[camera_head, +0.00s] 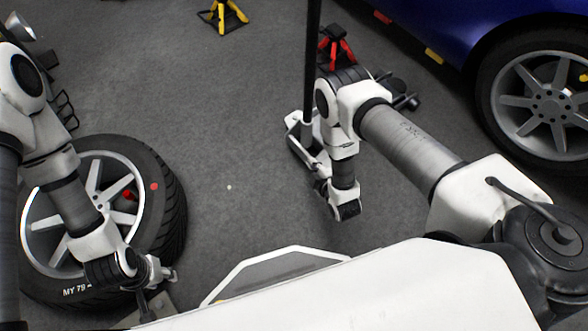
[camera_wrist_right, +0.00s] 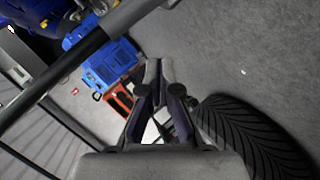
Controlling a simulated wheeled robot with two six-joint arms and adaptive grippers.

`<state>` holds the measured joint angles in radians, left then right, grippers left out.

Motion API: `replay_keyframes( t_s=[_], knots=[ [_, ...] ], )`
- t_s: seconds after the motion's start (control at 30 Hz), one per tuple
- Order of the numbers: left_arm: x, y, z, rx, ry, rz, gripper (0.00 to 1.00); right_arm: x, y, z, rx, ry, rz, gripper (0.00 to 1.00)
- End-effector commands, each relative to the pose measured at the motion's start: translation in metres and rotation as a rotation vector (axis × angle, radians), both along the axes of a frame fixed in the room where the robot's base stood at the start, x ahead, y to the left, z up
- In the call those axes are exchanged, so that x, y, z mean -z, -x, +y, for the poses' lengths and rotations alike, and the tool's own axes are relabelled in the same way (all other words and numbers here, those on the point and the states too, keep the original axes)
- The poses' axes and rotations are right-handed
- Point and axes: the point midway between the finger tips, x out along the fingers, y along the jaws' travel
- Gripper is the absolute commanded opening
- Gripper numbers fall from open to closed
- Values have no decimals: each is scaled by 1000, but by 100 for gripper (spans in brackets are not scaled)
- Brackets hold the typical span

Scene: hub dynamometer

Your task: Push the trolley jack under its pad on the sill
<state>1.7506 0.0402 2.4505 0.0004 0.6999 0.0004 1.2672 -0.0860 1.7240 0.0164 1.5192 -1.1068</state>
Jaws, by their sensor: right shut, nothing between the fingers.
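The trolley jack (camera_head: 299,130) stands on the floor right of centre in the head view, partly hidden behind my right arm. Its black handle (camera_head: 311,60) rises upright. The blue car's sill carries a yellow pad (camera_head: 433,56) and a red pad (camera_head: 382,17), both right of the jack and apart from it. My right gripper (camera_head: 346,212) hangs in front of the jack, pointing down. In the right wrist view its fingers (camera_wrist_right: 153,75) are shut and empty. A dark pole, apparently the handle, crosses that view (camera_wrist_right: 75,60). My left gripper (camera_head: 160,289) is open and empty beside the wheel.
A loose wheel (camera_head: 165,195) lies at the left. A red axle stand (camera_head: 338,45) stands behind the jack, and a yellow one (camera_head: 222,15) at the back. The car's wheel (camera_head: 545,95) is at right. A blue box (camera_wrist_right: 108,65) shows in the wrist view. The middle floor is clear.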

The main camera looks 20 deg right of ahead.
Motion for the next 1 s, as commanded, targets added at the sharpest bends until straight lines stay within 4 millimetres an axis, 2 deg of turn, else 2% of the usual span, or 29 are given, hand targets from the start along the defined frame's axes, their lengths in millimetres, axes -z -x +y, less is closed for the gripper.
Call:
replay_keyframes(
  t_s=[0.03, 0.1, 0.23, 0.3, 0.43, 0.57, 0.97, 1.0],
  knots=[
    [61, 0, 0, 0, 0, 0, 40, 63, -6, 9, -46, 64, -92, 0],
    [95, 0, 0, -1, 0, -1, 40, 94, -13, 21, -98, 168, -228, 0],
    [138, -1, 0, -1, 0, -1, 40, 128, -18, 36, -140, 326, -427, 0],
    [148, -1, 1, -2, 0, -1, 40, 134, -18, 41, -145, 382, -492, 0],
    [152, -1, 1, -2, 0, -2, 40, 133, -20, 45, -145, 428, -542, 0],
    [157, -2, 1, -3, 0, -4, 40, 132, -33, 46, -145, 431, -545, 0],
    [202, -4, 2, -12, -1, -9, 40, 135, -117, 54, -145, 429, -544, 0],
    [206, -4, 2, -12, -1, -10, 40, 135, -121, 47, -143, 432, -540, 0]
  ],
)
